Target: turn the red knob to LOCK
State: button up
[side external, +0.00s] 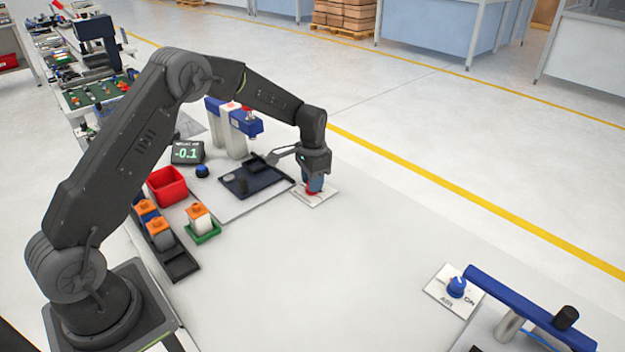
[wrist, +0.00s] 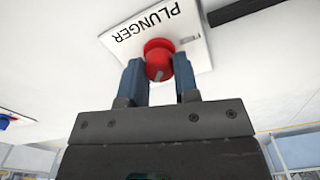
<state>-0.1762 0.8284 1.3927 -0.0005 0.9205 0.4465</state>
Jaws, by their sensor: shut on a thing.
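The red knob (wrist: 158,58) sits on a white plate (wrist: 118,45) that reads "PLUNGER" in the wrist view. A grey pointer mark shows on the knob's face. My gripper (wrist: 159,72) has its two blue-grey fingers on either side of the knob, shut on it. In the side external view my gripper (side external: 315,184) points down over the plate (side external: 326,197), and only a little red of the knob (side external: 311,193) shows beneath the fingers. The word LOCK cannot be read in either view.
A dark tray fixture (side external: 270,186) and a blue-topped press (side external: 236,118) stand just left of the plate. A red bin (side external: 167,186), orange-topped parts (side external: 199,213) and a display (side external: 187,152) lie farther left. A blue knob (side external: 457,287) is at lower right. The table between is clear.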

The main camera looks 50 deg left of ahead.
dwell(0.4)
jog(key=o, duration=0.9)
notch_tip(320, 180, up, 14)
jog(key=shift+f, duration=0.1)
